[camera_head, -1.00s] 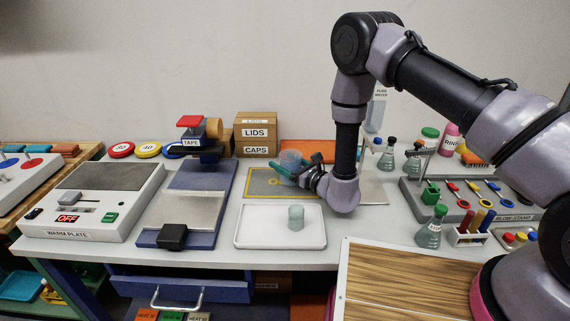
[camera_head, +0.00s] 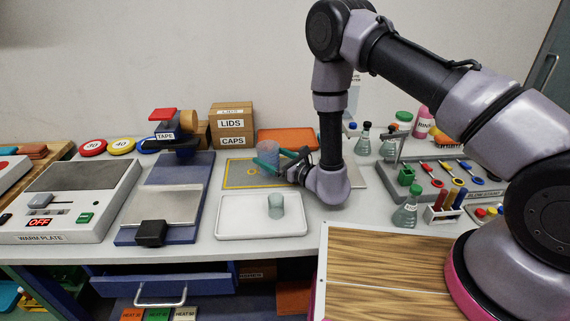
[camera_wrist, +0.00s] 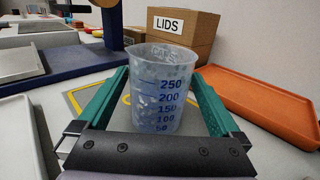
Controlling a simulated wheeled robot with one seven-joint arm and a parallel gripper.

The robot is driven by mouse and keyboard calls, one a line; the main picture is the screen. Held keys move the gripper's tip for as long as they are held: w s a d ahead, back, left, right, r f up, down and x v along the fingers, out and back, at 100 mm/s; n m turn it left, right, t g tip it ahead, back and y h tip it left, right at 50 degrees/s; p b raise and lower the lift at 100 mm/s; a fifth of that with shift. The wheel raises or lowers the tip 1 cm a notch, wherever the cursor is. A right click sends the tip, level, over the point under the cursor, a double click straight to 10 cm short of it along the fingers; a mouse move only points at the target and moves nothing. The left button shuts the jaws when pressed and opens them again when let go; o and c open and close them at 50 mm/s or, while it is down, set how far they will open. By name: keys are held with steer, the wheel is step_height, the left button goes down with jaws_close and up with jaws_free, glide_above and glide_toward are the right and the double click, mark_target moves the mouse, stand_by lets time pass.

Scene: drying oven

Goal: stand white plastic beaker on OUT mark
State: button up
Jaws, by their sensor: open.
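The white plastic beaker (camera_head: 268,152) is translucent with blue volume marks and stands upright on the grey, yellow-lined OUT mat (camera_head: 235,181). In the wrist view the beaker (camera_wrist: 160,85) is between the two green fingers, with a gap visible on each side. My gripper (camera_head: 277,160) is open around it, low over the mat. The mat's yellow lines show beside the beaker in the wrist view. The beaker's base is partly hidden by my gripper, and the mat's lettering is mostly covered.
A white tray (camera_head: 233,230) with a small greenish beaker (camera_head: 276,206) lies in front of the mat. Lids and caps boxes (camera_head: 232,125) and an orange tray (camera_head: 288,137) are behind.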

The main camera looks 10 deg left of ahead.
steer(key=v, duration=0.8)
steer(key=shift+s+d, duration=0.1)
steer(key=shift+s, duration=0.05)
step_height(320, 180, up, 16)
steer(key=a+n+g+y, duration=0.3)
steer(key=n+g+y, duration=0.1)
steer(key=n+g, duration=0.15)
steer(key=s+d+r+n+g+h, duration=0.1)
steer(key=s+d+r+n+g, duration=0.25)
steer(key=r, duration=0.35)
steer(key=s+d+r+n+g+h, duration=0.1)
steer(key=s+d+r+n+g, duration=0.1)
steer(key=s+r+n+g, duration=0.4)
steer(key=s+d+r+n+t+h, duration=0.1)
steer(key=d+r+t+h, duration=0.3)
steer(key=d, duration=0.6)
steer(key=s+d+r+n+t+h, duration=0.1)
steer(key=d+r+t+h, duration=0.3)
steer(key=d, duration=0.7)
steer(key=s+d+r+n+t+h, duration=0.2)
steer(key=d+r+n+t+h, duration=0.1)
steer(key=d+h, duration=0.4)
steer(key=d+r+t, duration=0.1)
steer(key=d+t, duration=0.1)
steer(key=d, duration=0.1)
steer(key=shift+d+r, duration=0.35)
